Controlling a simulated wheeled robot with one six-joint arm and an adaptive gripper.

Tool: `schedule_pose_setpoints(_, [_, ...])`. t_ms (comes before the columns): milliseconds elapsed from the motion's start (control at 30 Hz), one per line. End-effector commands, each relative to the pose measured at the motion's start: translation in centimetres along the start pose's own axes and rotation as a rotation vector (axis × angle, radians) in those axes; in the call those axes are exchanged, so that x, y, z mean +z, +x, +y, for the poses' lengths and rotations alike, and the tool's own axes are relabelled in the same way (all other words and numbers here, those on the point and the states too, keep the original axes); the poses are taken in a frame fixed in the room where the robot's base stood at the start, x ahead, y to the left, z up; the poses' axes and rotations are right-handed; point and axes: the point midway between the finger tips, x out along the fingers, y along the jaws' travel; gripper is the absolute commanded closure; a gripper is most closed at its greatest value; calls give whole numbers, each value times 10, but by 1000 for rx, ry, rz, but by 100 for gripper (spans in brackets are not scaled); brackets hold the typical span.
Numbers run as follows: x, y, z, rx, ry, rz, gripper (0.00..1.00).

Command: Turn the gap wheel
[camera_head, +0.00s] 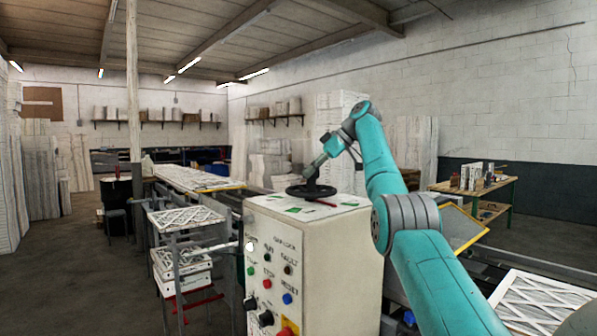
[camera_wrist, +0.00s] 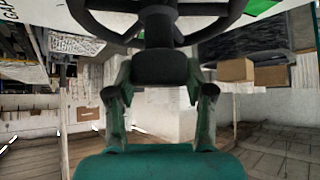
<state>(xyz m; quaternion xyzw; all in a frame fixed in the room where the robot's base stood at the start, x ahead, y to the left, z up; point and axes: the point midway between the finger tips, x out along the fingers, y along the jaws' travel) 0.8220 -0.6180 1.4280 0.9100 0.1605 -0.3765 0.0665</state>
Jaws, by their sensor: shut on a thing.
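The gap wheel (camera_head: 311,191) is a black spoked handwheel lying flat on top of the white control cabinet (camera_head: 310,250). In the wrist view, the wheel (camera_wrist: 158,30) fills the top, with its rim and spokes partly cut off by the frame edge. My gripper (camera_head: 311,177) is at the wheel in the head view. In the wrist view, my gripper (camera_wrist: 161,88) has its two fingers on either side of a dark block-like part of the wheel and is shut on it. The exact finger contact is partly hidden.
The cabinet front carries several coloured buttons and knobs. A rack with pleated filters (camera_head: 186,217) stands to its left. A conveyor with filters (camera_head: 192,178) runs behind. A green-framed workbench (camera_head: 473,187) is at the right. Open floor (camera_head: 60,260) lies at the left.

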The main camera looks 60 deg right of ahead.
Motion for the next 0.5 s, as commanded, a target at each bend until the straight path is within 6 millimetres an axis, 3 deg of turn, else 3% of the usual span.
schedule_pose_setpoints(500, [12, -11, 3, -15, -14, -1, 100])
